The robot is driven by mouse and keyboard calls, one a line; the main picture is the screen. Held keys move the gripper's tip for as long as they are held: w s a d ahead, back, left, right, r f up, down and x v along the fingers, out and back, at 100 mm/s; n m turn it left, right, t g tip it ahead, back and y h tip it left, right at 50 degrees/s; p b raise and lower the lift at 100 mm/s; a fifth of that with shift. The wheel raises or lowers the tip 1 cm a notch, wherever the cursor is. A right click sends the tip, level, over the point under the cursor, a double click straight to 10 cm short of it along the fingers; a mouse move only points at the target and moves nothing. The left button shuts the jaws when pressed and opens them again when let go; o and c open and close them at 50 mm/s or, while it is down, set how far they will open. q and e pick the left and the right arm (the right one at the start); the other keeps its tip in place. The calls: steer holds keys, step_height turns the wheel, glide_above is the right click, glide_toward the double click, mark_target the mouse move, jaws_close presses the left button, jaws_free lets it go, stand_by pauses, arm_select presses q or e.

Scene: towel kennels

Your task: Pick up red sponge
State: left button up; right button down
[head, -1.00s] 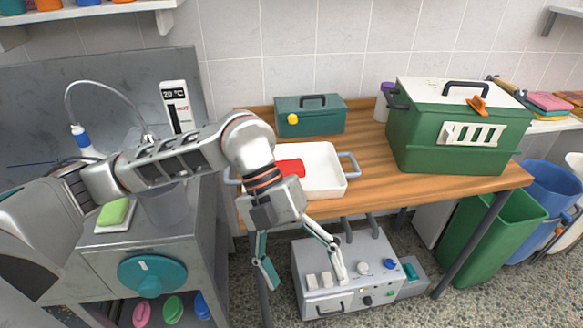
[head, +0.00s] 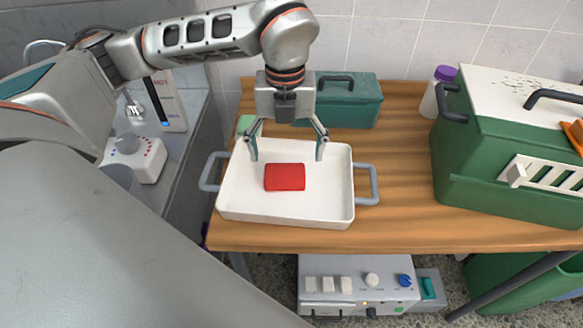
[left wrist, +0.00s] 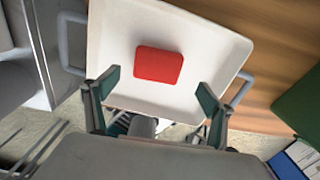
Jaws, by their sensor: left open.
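The red sponge (head: 285,177) is a small rectangular block lying flat in the white tray (head: 240,205) on the wooden table. My left gripper (head: 287,152) is open above the tray, its fingers spread wider than the sponge and pointing down. In the left wrist view the sponge (left wrist: 159,64) lies past the open fingertips (left wrist: 160,85), apart from them, against the bare white tray floor. Nothing is between the fingers. My right gripper does not show in either view.
A dark green toolbox (head: 350,103) stands just behind the tray. A large green case (head: 500,165) with a white lid and a purple-capped bottle (head: 437,95) stand to the right. Grey handles (head: 367,184) stick out from the tray's sides. Bare tabletop (head: 405,170) lies between tray and case.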

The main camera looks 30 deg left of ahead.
mark_target(285, 172)
arm_select(q)
steer(key=shift+s+f, duration=0.2)
steer(key=shift+f, duration=0.75)
steer(key=f, duration=0.5)
steer(key=shift+w+a, duration=0.1)
steer(key=shift+a, duration=0.1)
steer(key=shift+c, duration=0.3)
steer(key=c, duration=0.8)
